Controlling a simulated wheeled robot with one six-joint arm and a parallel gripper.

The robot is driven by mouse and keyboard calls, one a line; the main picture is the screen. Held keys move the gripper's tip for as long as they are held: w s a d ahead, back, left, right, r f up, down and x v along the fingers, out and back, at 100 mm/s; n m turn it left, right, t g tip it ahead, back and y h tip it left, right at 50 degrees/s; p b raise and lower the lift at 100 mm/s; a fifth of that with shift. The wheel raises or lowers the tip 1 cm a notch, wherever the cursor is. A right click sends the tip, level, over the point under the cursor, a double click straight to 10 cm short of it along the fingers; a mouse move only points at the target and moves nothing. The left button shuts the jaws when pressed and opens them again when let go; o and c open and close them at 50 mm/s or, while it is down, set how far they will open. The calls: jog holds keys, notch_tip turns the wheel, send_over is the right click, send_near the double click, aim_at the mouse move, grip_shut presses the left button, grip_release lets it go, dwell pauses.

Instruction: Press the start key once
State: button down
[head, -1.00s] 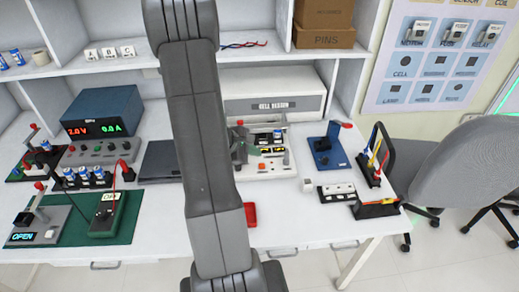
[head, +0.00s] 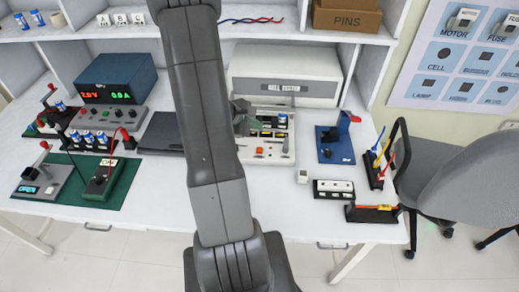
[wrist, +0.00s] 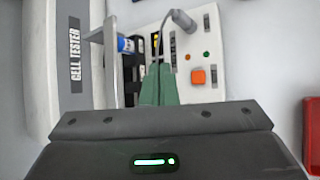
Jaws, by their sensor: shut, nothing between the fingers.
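The cell tester's white panel (head: 279,158) stands on the bench in front of its cream housing (head: 325,91). An orange-red square key (head: 260,150) sits on this panel; it also shows in the wrist view (wrist: 198,77), right of my fingers. No start label is readable on it. My gripper (wrist: 159,72) has green fingers, closed together and empty, over the panel's left part. In the head view my gripper (head: 243,122) is partly hidden by my arm. The fingers appear apart from the key; their height above the panel is unclear.
A grey lever-like part (wrist: 182,20) and a blue-banded cell (wrist: 127,45) lie close beyond my fingers. A red object (wrist: 312,130) is at the right edge. A blue stand (head: 335,145) and a white block (head: 302,176) stand right of the panel.

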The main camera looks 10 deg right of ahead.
jog(key=b, duration=0.4)
send_over(257, 150)
notch_tip(257, 150, down, 7)
jog(key=shift+a+f, duration=0.1)
jog(key=shift+f+b, duration=0.7)
jog(key=shift+b, duration=0.25)
jog(key=shift+f+b, duration=0.85)
jog(key=shift+b, duration=0.6)
dwell(1.5)
dwell(0.4)
jog(key=shift+r+p, duration=0.4)
jog(key=shift+r, duration=0.5)
jog(key=shift+r, duration=0.1)
jog(key=shift+r+p, duration=1.55)
jog(key=shift+r, duration=0.9)
jog(key=shift+f, duration=0.15)
